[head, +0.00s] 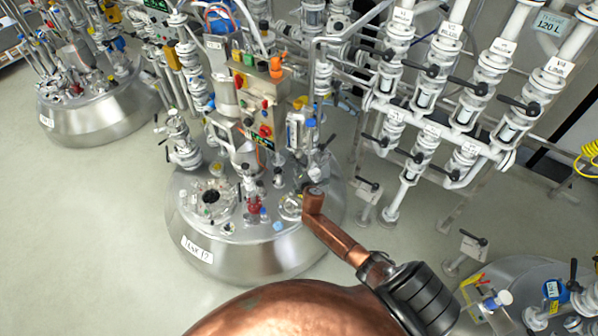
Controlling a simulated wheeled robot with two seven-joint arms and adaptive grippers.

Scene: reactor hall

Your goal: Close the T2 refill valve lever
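Several black-handled valve levers sit on the white pipe rack (466,118) at the upper right, including one lever (519,106) near its right end. Small tags hang on its pipes, but I cannot read T2 on any, so I cannot tell which lever is the T2 refill one. My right gripper (314,198) is at the end of a copper and black arm part from the lower right. It appears over the right rim of the middle steel vessel, away from the rack. Whether it touches the vessel, and whether it is open, cannot be told. My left gripper is not in view.
The steel vessel (240,262) in the middle carries crowded fittings and a control box (262,98). Another vessel (100,120) stands at the upper left. More equipment (520,290) stands at the lower right. The grey floor (80,230) is clear at the left.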

